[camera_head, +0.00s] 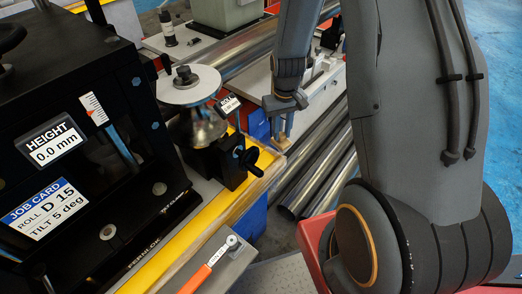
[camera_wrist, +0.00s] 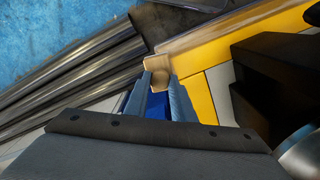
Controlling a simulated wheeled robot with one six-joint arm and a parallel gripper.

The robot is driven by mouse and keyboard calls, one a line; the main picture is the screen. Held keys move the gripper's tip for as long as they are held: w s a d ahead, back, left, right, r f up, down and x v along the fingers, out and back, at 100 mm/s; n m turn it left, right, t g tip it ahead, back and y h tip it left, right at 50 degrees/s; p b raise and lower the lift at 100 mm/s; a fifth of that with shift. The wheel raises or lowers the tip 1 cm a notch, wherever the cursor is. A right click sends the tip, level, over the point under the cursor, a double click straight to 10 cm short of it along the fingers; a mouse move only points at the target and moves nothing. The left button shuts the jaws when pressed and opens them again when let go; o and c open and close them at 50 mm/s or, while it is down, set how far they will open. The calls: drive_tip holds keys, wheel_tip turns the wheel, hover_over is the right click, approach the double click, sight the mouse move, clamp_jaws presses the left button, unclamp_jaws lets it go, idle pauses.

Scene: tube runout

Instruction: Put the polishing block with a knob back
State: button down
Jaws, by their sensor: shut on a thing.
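My gripper (camera_head: 283,128) points down in the middle of the head view, to the right of the yellow-edged bench. It is shut on a small tan block, the polishing block (camera_head: 281,144), whose lower end shows just below the fingertips. In the wrist view the block (camera_wrist: 158,67) shows tan faces at the tips of my two blue-grey fingers (camera_wrist: 161,84). Its knob is not clearly visible; the fingers hide part of the block. I cannot tell whether the block touches anything below.
A black machine (camera_head: 85,110) with a job card stands at left. A round white plate (camera_head: 188,86) and a clamp with a black knob (camera_head: 253,161) stand near the bench edge. Long metal tubes (camera_head: 318,165) lie beside the bench. An orange-handled tool (camera_head: 200,275) lies in front.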

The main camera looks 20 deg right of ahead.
drive_tip(key=s+a+r+n+b, duration=0.1)
drive_tip(key=a+r+n+b, duration=0.1)
drive_tip(key=a+r+b, duration=0.4)
wheel_tip(320, 180, down, 10)
drive_tip(key=shift+a+p, duration=0.1)
drive_tip(key=shift+p, duration=0.5)
drive_tip(key=shift+f, duration=0.15)
drive_tip(key=c, duration=1.5)
unclamp_jaws()
wheel_tip(320, 180, up, 12)
drive_tip(key=shift+r+b, duration=0.2)
drive_tip(key=shift+b, duration=0.55)
drive_tip(key=shift+s, duration=0.15)
